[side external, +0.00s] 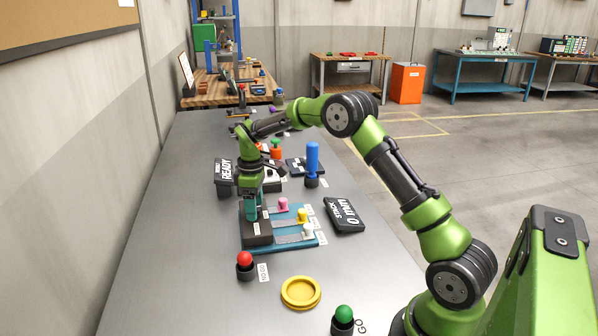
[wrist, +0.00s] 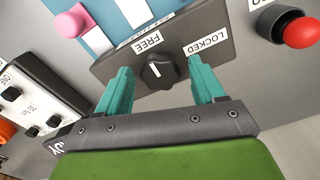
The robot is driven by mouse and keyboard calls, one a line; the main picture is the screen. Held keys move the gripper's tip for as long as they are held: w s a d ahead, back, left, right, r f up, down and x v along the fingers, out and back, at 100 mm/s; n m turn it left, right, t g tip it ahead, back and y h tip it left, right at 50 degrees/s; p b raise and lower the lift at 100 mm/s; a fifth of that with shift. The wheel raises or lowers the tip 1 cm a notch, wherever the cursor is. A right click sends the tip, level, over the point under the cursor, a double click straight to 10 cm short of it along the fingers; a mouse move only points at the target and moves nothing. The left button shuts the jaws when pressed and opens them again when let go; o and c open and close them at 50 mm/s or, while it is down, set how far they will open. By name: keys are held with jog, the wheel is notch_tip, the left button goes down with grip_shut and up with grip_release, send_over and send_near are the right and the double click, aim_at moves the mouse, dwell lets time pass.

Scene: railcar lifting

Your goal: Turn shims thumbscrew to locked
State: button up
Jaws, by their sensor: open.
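The thumbscrew (wrist: 160,71) is a dark knob with a white pointer mark, on a black block (wrist: 112,66) in the wrist view. The white FREE label (wrist: 147,42) and LOCKED label (wrist: 207,42) sit beside it. The pointer appears turned toward the FREE side. My gripper (wrist: 160,67) is open, with one teal finger on each side of the knob and visible gaps to it. In the side external view my gripper (side external: 251,212) is low over the black block (side external: 258,236), and it hides the knob there.
A blue plate (side external: 313,241) with grey strips and pink (side external: 283,204), yellow (side external: 302,215) and white (side external: 308,230) knobs adjoins the block. A red button (side external: 244,259) stands in front, beside a yellow dish (side external: 301,292). A blue post (side external: 312,160) stands behind. The table's left side is clear.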

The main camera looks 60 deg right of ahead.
jog(key=shift+c, duration=0.5)
jog(key=c, duration=1)
jog(key=shift+o, duration=0.2)
jog(key=shift+m, duration=0.3)
jog(key=m, duration=0.9)
jog(key=shift+a, duration=0.1)
jog(key=m, duration=0.4)
jog(key=shift+r+m, duration=0.1)
jog(key=shift+m, duration=2)
